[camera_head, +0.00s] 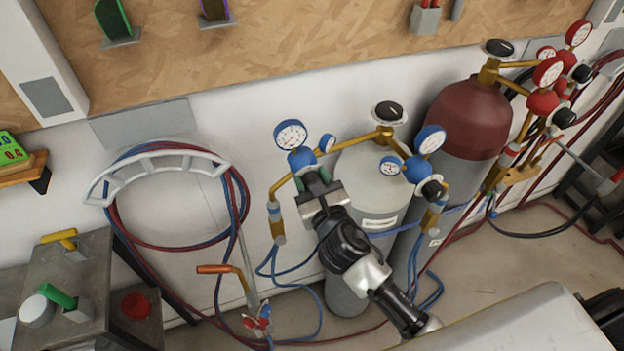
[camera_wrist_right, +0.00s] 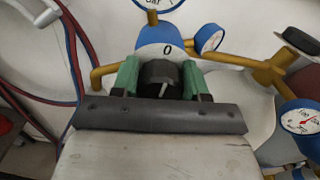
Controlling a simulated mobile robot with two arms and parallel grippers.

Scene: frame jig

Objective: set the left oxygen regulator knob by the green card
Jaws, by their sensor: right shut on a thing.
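The left oxygen regulator (camera_head: 301,159) is blue, with a large gauge (camera_head: 290,135) and a small gauge (camera_head: 327,143), on a brass pipe from the grey cylinder (camera_head: 372,190). Its black knob (camera_wrist_right: 160,76) sits between the green fingers of my right gripper (camera_wrist_right: 160,78), which is shut on it. A white pointer line shows on the knob, and a 0 is marked on the blue body above. In the head view my right gripper (camera_head: 315,180) covers the knob. The green card (camera_head: 14,150) is at the left edge, with yellow and red digits partly cut off. My left gripper is out of view.
A second blue regulator (camera_head: 416,168) stands to the right, then a dark red cylinder (camera_head: 467,120) with red regulators. Blue and red hoses hang on a wall rack (camera_head: 158,160) and run down to the floor. A grey bench (camera_head: 75,275) is at lower left.

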